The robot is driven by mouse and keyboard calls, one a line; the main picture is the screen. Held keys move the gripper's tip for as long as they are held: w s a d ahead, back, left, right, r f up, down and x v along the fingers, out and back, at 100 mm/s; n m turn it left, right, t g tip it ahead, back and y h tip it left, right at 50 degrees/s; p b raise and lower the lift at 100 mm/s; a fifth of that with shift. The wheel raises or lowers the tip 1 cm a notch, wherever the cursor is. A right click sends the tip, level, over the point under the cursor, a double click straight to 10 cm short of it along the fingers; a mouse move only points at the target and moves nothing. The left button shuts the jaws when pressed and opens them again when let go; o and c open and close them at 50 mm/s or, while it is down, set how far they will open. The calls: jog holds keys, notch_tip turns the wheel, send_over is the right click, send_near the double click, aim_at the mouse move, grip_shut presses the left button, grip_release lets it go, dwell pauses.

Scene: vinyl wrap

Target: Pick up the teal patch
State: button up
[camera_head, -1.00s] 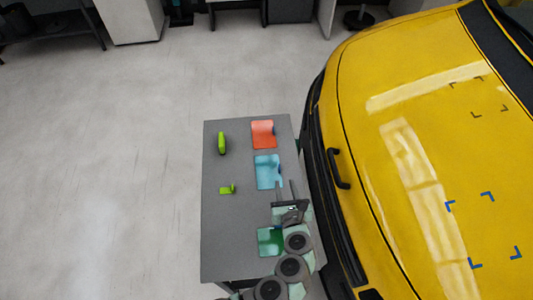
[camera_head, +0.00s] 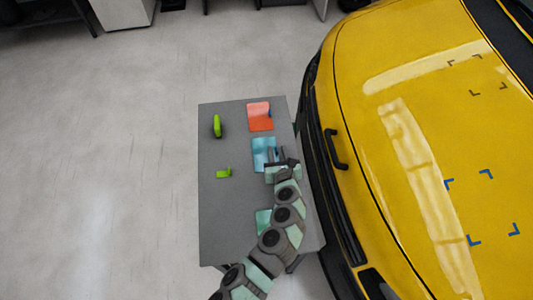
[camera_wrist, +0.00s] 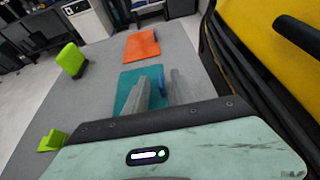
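The teal patch (camera_head: 262,146) lies flat on the grey table and looks light blue in the head view. In the wrist view the teal patch (camera_wrist: 128,98) shows ahead of my fingers, with a small blue upright tab (camera_wrist: 161,77) at its right edge. My gripper (camera_head: 276,156) is over the patch's right side, its fingers apart and empty. In the wrist view my gripper (camera_wrist: 163,92) has the tab in line between its two fingers. I cannot tell whether the fingers reach the tab. My gripper hides part of the patch.
An orange patch (camera_head: 260,117) lies beyond. A green patch (camera_head: 263,222) is partly hidden by my arm. A green upright tool (camera_head: 217,126) and a small green piece (camera_head: 223,173) stand on the table's (camera_head: 215,225) left. The yellow car (camera_head: 375,120) is close on the right.

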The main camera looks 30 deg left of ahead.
jog(key=shift+w+a+f, duration=0.1)
jog(key=shift+w+a, duration=0.05)
jog(key=shift+w, duration=0.05)
grip_shut()
dwell(0.5)
